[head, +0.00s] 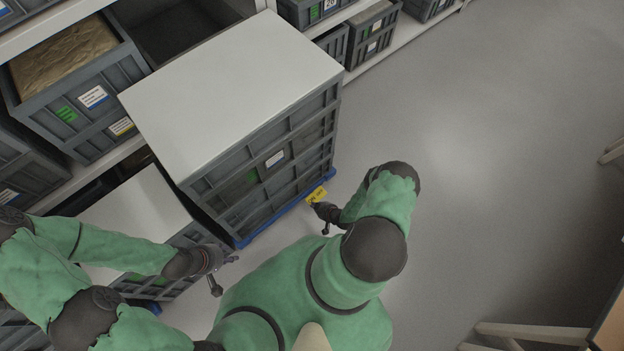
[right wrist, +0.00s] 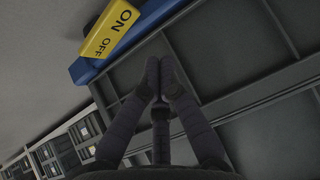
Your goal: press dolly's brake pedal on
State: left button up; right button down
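The blue dolly (head: 262,227) shows as a strip under a stack of grey crates. Its yellow brake pedal (head: 316,195) sticks out at the dolly's near side. I cannot tell whether the pedal is tilted. My left gripper (head: 230,260) hangs left of the dolly, too small to tell open or shut.
The crate stack (head: 265,160) has a white lid (head: 230,85). Shelves with grey crates (head: 75,75) stand behind and left. Another lidded stack (head: 135,215) is at the left. The floor (head: 470,160) on the right is clear up to wooden furniture (head: 530,333).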

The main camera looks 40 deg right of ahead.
jog(key=shift+a+p+v, duration=0.25)
jog(key=shift+p+v, duration=0.05)
jog(key=shift+v, duration=1)
jog(key=w+a+r+m+g+y, duration=0.1)
jog(key=w+a+r+g, duration=0.15)
jog(key=a+r, duration=0.45)
jog(key=w+a+r+m+g+y, duration=0.1)
jog(key=w+a+r+g, duration=0.2)
jog(key=r, duration=0.7)
jog(key=s+a+r+g, duration=0.1)
jog(key=s+a+r, duration=0.3)
jog(key=r, duration=0.5)
jog(key=s+a+r+g, duration=0.2)
jog(key=s+a+r, duration=0.3)
jog(key=r, duration=0.5)
jog(key=shift+s+a+m, duration=0.25)
jog(key=shift+s+m, duration=0.15)
jog(key=shift+s, duration=0.3)
